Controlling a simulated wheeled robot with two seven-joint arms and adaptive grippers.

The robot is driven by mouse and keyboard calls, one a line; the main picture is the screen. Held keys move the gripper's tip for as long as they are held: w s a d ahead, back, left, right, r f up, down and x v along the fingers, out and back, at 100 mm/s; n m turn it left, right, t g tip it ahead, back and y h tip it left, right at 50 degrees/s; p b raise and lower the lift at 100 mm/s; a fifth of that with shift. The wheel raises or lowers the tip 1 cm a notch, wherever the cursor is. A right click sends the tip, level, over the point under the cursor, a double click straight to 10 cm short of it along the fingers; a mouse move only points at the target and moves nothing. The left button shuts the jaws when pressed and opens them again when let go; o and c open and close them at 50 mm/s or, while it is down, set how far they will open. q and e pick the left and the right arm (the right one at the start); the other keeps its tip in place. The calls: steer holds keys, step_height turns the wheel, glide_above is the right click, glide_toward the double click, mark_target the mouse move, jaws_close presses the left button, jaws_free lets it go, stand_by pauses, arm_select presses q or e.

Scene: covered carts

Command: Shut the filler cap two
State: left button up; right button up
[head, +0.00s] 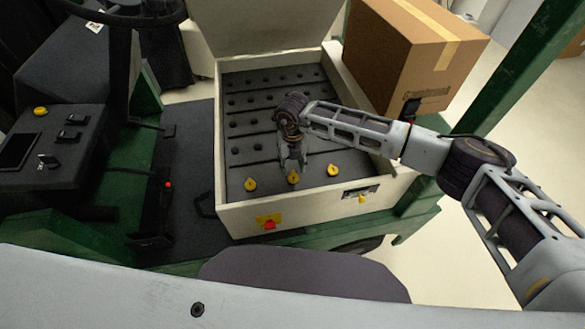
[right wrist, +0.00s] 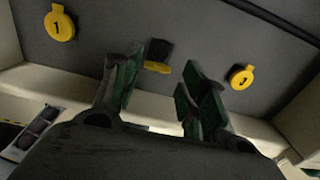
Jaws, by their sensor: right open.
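The middle filler cap, cap two (head: 294,177), lies between two other yellow caps along the near edge of the dark panel in the white box. In the right wrist view cap two (right wrist: 158,69) shows as a yellow strip with a dark block behind it, unlike the flat round caps beside it; its number is not visible. My right gripper (head: 291,161) points down just behind cap two. In the right wrist view its green-padded fingers (right wrist: 160,64) are open, one on either side of cap two, with nothing held. Contact cannot be told. My left gripper is not in view.
Cap 1 (right wrist: 59,24) and cap 3 (right wrist: 242,77) flank cap two closely. The white box (head: 290,213) has a raised near wall and an open lid (head: 262,25) behind. A cardboard box (head: 405,55) stands at the right; a green post (head: 505,75) rises beyond my right arm.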

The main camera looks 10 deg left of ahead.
mark_target(293, 177)
steer(key=shift+f, duration=1.65)
steer(key=c, duration=0.8)
